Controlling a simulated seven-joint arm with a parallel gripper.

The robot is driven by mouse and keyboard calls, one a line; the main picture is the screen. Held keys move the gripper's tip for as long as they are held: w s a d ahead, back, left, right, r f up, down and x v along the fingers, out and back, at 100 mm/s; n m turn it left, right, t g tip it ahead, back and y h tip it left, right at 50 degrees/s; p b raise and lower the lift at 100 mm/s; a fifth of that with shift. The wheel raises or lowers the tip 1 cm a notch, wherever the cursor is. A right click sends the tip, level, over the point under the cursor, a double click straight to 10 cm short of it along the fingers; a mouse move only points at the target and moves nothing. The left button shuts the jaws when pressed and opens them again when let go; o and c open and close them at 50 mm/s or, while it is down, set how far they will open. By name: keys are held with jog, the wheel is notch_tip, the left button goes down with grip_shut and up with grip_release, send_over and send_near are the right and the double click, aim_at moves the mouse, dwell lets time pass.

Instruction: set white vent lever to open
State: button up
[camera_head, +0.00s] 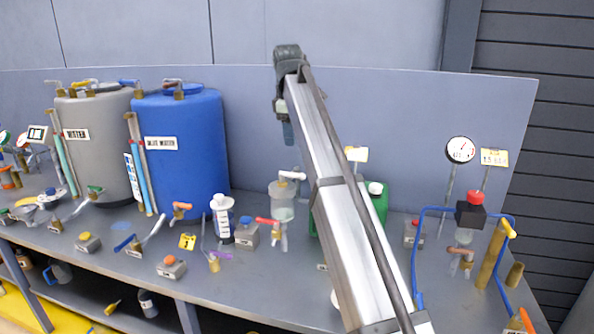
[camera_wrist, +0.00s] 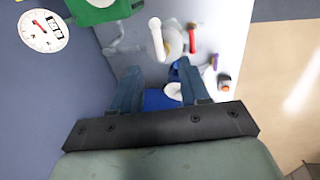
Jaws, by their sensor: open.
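A white lever (camera_head: 292,175) sits on top of a small clear vessel (camera_head: 282,207) at the middle of the bench. A white lever also shows in the wrist view (camera_wrist: 157,40), pointing toward my fingers. My gripper (camera_head: 288,138) hangs above the vessel in the head view, fingers downward. In the wrist view my gripper (camera_wrist: 160,73) is open, with nothing between its fingertips. The white lever lies just beyond the gap, apart from both fingers. Its pivot is partly unclear in the wrist view.
A red lever (camera_head: 267,221) is on a valve below the vessel. A blue drum (camera_head: 180,145) stands to the left. A green container (camera_head: 378,200) is behind my arm. A gauge (camera_head: 460,150) and blue hose (camera_head: 414,260) are on the right.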

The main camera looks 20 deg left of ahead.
aim_at(297, 174)
jog(key=w+f, duration=0.1)
jog(key=f, duration=0.3)
jog(key=w+f, duration=0.1)
jog(key=f, duration=0.3)
jog(key=w+f, duration=0.1)
jog(key=f, duration=0.3)
jog(key=shift+d+f, duration=0.3)
jog(key=shift+f, duration=0.05)
grip_shut()
dwell(0.5)
